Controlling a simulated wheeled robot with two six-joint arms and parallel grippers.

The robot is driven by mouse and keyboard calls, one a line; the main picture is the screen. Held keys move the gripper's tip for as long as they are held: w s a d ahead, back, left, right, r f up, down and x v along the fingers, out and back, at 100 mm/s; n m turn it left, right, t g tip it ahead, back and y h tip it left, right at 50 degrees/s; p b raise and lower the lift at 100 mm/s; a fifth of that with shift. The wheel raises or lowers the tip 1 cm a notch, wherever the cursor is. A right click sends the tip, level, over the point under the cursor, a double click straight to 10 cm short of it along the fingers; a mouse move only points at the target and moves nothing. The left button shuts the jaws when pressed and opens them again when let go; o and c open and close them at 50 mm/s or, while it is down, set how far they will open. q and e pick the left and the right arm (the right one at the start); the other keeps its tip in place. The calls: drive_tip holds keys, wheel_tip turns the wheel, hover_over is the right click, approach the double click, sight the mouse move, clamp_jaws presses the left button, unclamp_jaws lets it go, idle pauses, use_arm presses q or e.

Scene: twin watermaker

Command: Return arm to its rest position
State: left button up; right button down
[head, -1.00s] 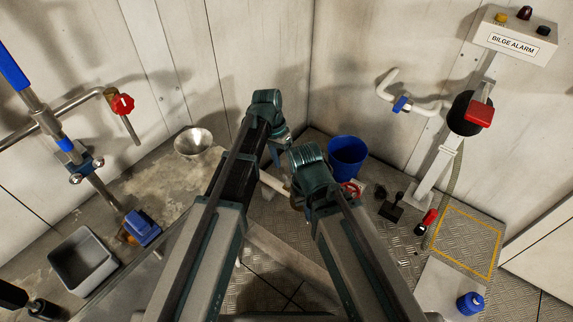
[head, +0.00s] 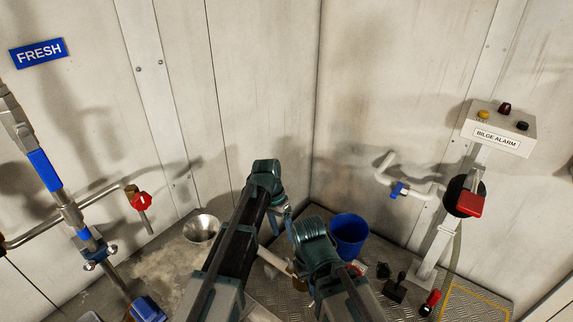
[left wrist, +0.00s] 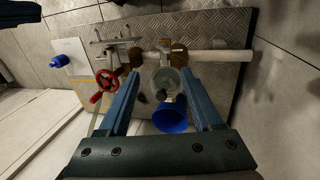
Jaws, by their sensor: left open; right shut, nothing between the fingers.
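My left arm reaches up the middle of the head view. My left gripper (head: 283,213) hangs from its dark green wrist and is small there. In the left wrist view my left gripper (left wrist: 157,76) shows two blue fingers spread apart with nothing held between them. Behind them lie pipe fittings and a blue bucket (left wrist: 170,118), some way off. My right gripper (head: 312,250) is lower and just right of the left one in the head view. Its wrist hides most of its fingers; it is shut and no object shows in it.
The blue bucket (head: 349,236) stands in the corner right of my arms. A metal funnel (head: 201,229) is to the left. A red-handled valve (head: 141,201) is on the left pipe. The bilge alarm box (head: 498,128) stands at right. Bare wall panels rise above my arms.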

use_arm(q)
drive_tip(key=s+a+r+n+y+p, duration=0.1)
drive_tip(key=s+r+p, duration=0.4)
drive_tip(key=s, duration=0.4)
drive_tip(key=s+a+r+n+t+y+p, duration=0.1)
drive_tip(key=s+a+r+n+y+p, duration=0.1)
drive_tip(key=s+r+p, duration=0.4)
drive_tip(key=s, duration=0.3)
drive_tip(key=shift+s+a+n+p, duration=0.15)
drive_tip(key=shift+a+n+p, duration=0.05)
drive_tip(key=shift+n+p, duration=0.15)
use_arm(e)
wheel_tip(320, 180, up, 12)
drive_tip(key=shift+f, duration=0.15)
